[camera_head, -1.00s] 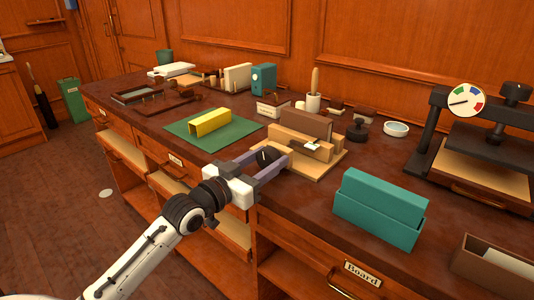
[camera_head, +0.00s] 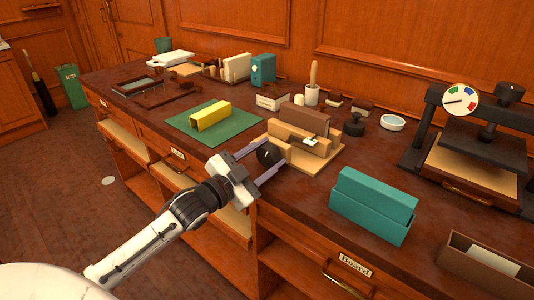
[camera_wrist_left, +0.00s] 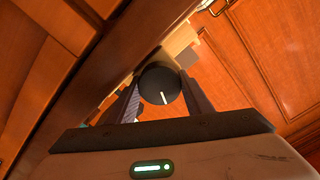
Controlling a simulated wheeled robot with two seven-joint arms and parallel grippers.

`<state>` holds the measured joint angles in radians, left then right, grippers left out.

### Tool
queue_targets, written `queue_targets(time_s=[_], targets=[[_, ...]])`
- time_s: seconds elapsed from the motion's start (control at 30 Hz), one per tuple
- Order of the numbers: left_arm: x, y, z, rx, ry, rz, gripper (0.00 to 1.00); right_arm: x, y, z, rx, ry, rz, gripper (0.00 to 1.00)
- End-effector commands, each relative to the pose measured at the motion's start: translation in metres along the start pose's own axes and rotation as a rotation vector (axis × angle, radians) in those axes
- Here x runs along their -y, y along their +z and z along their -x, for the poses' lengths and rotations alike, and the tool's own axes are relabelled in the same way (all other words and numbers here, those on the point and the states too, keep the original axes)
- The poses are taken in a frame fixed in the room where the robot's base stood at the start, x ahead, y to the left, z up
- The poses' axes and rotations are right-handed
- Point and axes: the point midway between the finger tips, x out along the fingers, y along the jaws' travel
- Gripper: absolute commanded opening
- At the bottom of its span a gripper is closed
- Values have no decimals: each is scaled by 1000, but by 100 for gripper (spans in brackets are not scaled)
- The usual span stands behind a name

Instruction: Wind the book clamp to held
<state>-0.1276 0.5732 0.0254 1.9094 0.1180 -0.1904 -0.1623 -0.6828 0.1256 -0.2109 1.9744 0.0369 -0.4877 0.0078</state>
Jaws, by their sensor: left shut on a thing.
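The book clamp (camera_head: 284,138) is a light wooden frame on a board on the bench top, with a brown book (camera_head: 305,119) standing between its wooden cheeks. A round black knob (camera_head: 268,155) sits at its front left end. My left gripper (camera_head: 268,160) is shut on the knob, one finger on each side. The left wrist view shows the knob (camera_wrist_left: 159,84) between the fingers, with a white mark line pointing toward the lower part of the picture. My right gripper is not in view.
A yellow block (camera_head: 211,117) lies on a green mat (camera_head: 195,131) to the left. A teal box (camera_head: 372,208) stands to the right, near the front edge. A black press (camera_head: 470,150) with a dial stands at the far right. Small tools stand behind the clamp.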

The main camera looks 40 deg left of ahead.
Motion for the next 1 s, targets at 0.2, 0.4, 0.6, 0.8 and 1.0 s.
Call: queue_targets(time_s=[0.2,0.4,0.6,0.8,1.0], targets=[[0,0,0,-1,1,-10,24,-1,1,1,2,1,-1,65],[0,0,0,-1,1,-8,24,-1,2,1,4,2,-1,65],[0,0,0,-1,0,-8,54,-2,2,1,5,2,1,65],[0,0,1,0,0,-7,54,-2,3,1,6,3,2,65],[-1,1,21,2,2,-7,54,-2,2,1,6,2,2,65]])
